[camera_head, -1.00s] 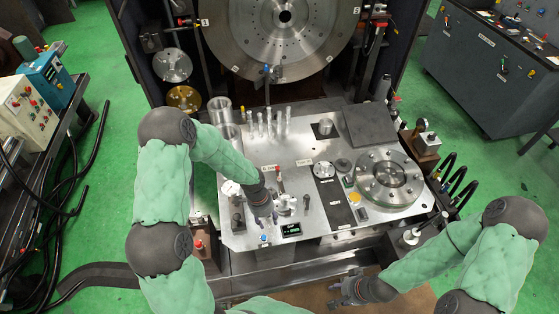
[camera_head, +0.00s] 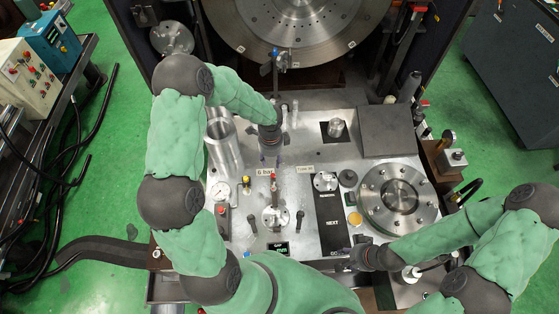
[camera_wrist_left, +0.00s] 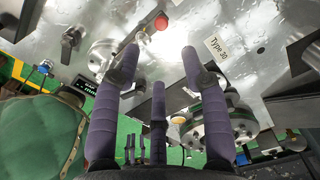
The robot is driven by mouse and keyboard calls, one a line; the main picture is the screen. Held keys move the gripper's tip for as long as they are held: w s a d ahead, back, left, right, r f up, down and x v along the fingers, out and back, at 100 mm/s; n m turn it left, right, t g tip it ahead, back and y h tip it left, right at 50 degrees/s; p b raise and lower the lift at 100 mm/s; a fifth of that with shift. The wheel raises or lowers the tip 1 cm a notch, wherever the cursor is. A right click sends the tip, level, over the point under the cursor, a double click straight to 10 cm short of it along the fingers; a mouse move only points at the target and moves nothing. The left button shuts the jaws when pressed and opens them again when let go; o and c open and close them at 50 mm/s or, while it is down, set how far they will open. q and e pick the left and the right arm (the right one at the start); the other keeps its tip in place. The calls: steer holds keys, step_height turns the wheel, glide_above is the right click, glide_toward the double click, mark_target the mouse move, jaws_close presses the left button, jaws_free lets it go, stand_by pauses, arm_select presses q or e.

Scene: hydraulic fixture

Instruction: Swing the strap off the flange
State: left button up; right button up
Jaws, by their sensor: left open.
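A small round steel flange (camera_head: 275,219) lies on the fixture plate (camera_head: 240,180). The left wrist view shows the flange (camera_wrist_left: 104,54) and the red knob (camera_wrist_left: 161,21) beyond my fingers. My left gripper (camera_head: 271,161) is open and empty, pointing down just beyond the red knob, apart from the flange. My right gripper (camera_head: 345,262) is low at the plate's front edge, right of the flange; its fingers are too small to read.
A large bolted ring (camera_head: 372,205) sits at the right of the plate. A black strip marked NEXT (camera_head: 331,235) lies between. Two short dark posts flank the flange.

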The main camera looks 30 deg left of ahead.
mark_target(273, 175)
arm_select(q)
step_height(273, 175, down, 11)
steer(key=b, duration=0.2)
steer(key=shift+w+r+b, duration=0.1)
steer(key=shift+b, duration=0.25)
jaws_close()
